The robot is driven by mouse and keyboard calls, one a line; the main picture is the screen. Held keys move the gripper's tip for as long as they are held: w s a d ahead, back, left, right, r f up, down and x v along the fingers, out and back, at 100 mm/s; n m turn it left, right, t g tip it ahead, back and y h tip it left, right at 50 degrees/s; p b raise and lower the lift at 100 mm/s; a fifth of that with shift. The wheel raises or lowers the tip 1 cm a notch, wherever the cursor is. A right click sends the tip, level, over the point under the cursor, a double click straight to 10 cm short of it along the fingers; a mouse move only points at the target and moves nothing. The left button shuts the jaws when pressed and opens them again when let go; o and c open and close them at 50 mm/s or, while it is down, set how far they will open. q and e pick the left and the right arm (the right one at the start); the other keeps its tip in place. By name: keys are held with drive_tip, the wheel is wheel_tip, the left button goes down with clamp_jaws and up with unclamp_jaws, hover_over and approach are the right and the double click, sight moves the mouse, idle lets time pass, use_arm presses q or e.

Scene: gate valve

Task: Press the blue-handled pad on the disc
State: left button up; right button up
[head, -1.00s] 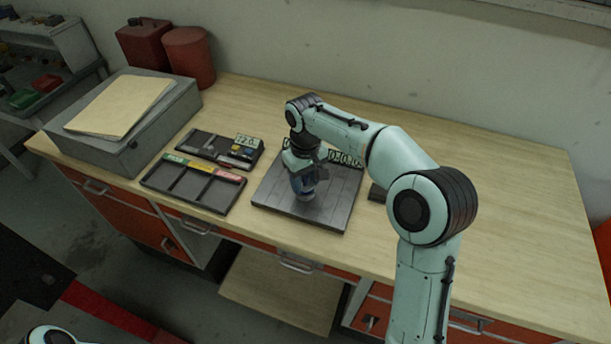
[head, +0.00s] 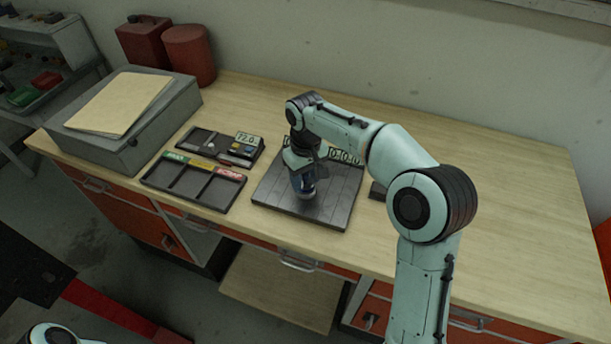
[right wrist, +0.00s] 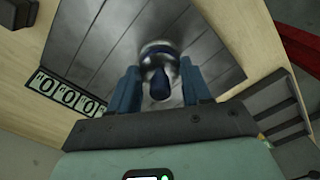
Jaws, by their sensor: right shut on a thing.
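My right gripper (head: 304,176) points down over the dark grey metal plate (head: 332,211) on the bench. In the right wrist view its two blue fingers (right wrist: 161,88) stand on either side of a dark blue handle (right wrist: 160,86), and it is shut on that handle. A shiny round metal piece (right wrist: 158,48) shows under the handle, close to or on the plate; I cannot tell pad from disc there, or whether they touch. In the head view the gripper hides most of the pad. My left gripper is out of view.
A counter with digits (head: 345,157) stands at the plate's back edge. Left of the plate are a dark tray with coloured labels (head: 190,189) and a device with a readout (head: 245,142). A grey box (head: 122,143) stands further left. The bench's right side is clear.

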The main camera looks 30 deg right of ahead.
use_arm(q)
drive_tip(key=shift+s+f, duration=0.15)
use_arm(e)
drive_tip(key=shift+f, duration=0.35)
drive_tip(key=shift+s+f, duration=0.1)
drive_tip(key=shift+f, duration=0.1)
idle(1.1)
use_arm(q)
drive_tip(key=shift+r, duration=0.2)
use_arm(e)
drive_tip(key=shift+r, duration=0.15)
drive_tip(key=shift+r+p, duration=1.25)
drive_tip(key=shift+r, duration=1.25)
drive_tip(key=shift+w+r, duration=0.2)
drive_tip(key=shift+r, duration=0.85)
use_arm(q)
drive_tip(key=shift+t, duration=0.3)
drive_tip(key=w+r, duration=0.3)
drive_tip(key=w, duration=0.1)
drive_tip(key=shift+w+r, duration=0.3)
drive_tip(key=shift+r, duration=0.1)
